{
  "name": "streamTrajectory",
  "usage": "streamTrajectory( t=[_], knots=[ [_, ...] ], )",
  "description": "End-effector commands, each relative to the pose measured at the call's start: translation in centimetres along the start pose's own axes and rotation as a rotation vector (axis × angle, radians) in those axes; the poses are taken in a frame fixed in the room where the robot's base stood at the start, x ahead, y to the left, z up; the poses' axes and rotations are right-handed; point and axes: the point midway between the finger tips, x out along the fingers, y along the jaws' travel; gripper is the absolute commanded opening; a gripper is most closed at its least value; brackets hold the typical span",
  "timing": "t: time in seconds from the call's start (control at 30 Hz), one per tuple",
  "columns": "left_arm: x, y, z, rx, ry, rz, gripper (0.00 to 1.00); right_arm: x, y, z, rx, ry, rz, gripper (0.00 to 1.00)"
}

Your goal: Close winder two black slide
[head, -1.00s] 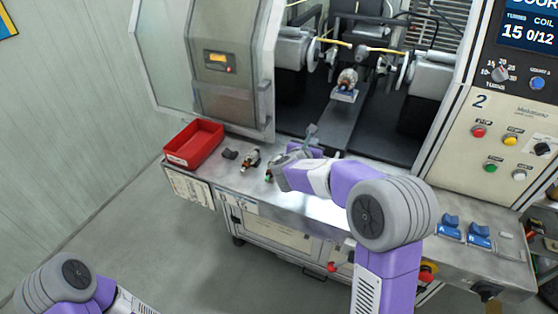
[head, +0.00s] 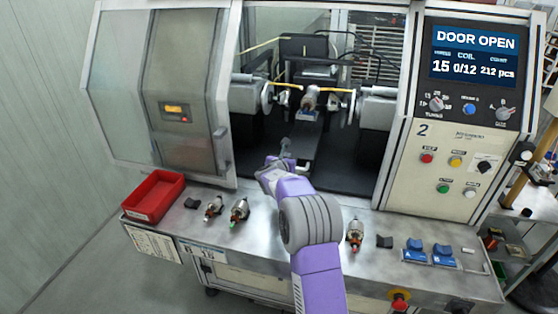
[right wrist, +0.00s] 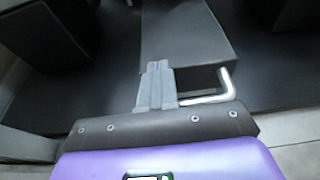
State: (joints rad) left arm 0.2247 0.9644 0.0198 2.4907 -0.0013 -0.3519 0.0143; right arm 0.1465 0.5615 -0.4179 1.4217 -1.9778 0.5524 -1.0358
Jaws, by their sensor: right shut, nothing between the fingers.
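Winder two, marked 2, stands open, and its screen (head: 475,50) reads DOOR OPEN. The black slide (head: 304,142) is the dark flat plate running back into the open bay. An armature sits on a small holder (head: 308,114) at its far end. My right gripper (head: 286,147) is over the slide's front part. In the right wrist view the gripper (right wrist: 155,68) is shut and empty in front of the slide plate (right wrist: 185,40). A bent silver handle (right wrist: 222,88) is beside the fingers on the right, apparently outside their grip. My left gripper is out of view.
A red bin (head: 154,196) is at the left of the steel ledge. Several armatures, one at the right (head: 355,234), and blue blocks (head: 415,249) lie on the ledge. The sliding door (head: 186,95) is pushed left. Bay walls flank my arm.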

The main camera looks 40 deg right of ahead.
Motion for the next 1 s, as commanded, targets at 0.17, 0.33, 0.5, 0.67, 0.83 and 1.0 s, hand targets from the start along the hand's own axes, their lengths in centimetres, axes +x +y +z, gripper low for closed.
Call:
streamTrajectory(
  t=[0.17, 0.33, 0.5, 0.67, 0.83, 1.0],
  knots=[
    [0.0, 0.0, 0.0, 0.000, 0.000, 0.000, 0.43, 0.0, 0.1, 0.2, 0.000, -0.004, 0.001, 0.00],
    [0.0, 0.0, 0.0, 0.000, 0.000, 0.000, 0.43, -0.1, 0.1, 0.2, 0.000, -0.005, 0.002, 0.00],
    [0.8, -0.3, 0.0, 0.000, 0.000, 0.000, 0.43, -1.2, 0.7, -0.3, 0.000, -0.005, 0.007, 0.00],
    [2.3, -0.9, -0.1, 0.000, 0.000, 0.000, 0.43, -4.2, 1.8, -1.5, -0.001, -0.003, 0.018, 0.00],
    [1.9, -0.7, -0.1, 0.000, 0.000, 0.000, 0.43, -8.1, 1.6, -1.0, -0.001, -0.002, 0.017, 0.00],
    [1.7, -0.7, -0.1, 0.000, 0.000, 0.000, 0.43, -11.4, 1.4, -1.0, -0.002, -0.002, 0.015, 0.00]
  ],
)
